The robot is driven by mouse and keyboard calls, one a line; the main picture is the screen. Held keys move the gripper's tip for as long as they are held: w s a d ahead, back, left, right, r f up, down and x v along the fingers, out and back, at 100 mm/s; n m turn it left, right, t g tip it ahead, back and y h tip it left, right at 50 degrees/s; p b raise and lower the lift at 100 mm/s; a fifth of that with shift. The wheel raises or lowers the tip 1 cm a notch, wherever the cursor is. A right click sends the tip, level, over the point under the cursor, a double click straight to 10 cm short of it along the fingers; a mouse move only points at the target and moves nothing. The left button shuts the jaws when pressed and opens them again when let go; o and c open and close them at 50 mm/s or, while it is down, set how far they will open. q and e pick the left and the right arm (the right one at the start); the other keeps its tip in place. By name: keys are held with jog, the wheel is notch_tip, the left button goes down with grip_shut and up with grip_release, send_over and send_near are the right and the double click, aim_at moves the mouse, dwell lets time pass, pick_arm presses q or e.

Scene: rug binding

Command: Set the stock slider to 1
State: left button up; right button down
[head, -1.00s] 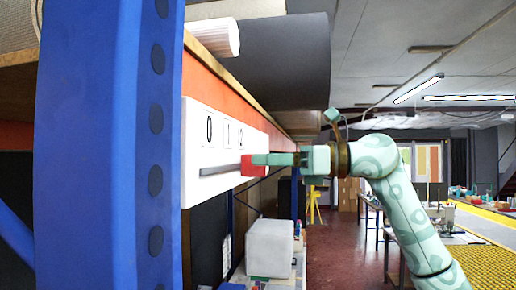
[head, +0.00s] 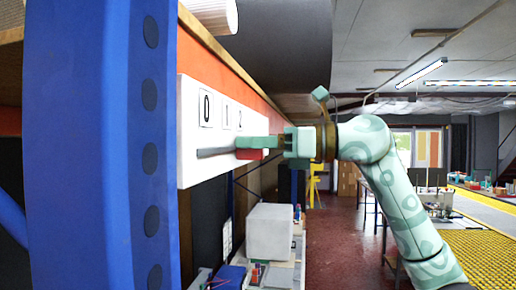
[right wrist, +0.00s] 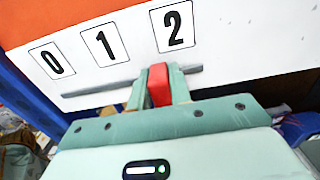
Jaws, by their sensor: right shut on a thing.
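A white panel (head: 186,118) on the shelf front carries the labels 0 (right wrist: 52,61), 1 (right wrist: 106,43) and 2 (right wrist: 173,26) above a grey slot (head: 213,152). The red slider knob (right wrist: 158,84) sits on the slot and appears between the 1 and 2 labels in the right wrist view. My right gripper (right wrist: 157,92) is shut on the knob, with a finger on each side. In the head view the right gripper (head: 258,143) covers the upper part of the red knob (head: 250,154). My left gripper is out of view.
A blue shelf upright (head: 85,150) stands close on the left. A dark roll (head: 285,50) and a white roll (head: 213,14) lie above the panel. A white box (head: 270,231) stands on a lower surface beyond it. The floor to the right of the box is open.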

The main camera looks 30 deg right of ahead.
aim_at(227, 143)
jog(key=s+a, duration=0.1)
jog(key=s, duration=0.1)
jog(key=s+a+b, duration=0.1)
jog(key=s+a, duration=0.1)
jog(key=shift+s+a, duration=0.25)
jog(key=shift+s, duration=0.05)
jog(key=shift+w+d, duration=0.1)
jog(key=c, duration=1.3)
grip_release()
jog(key=shift+d, duration=0.2)
jog(key=b+v, duration=0.5)
jog(key=v, duration=1.1)
jog(key=shift+a, duration=0.1)
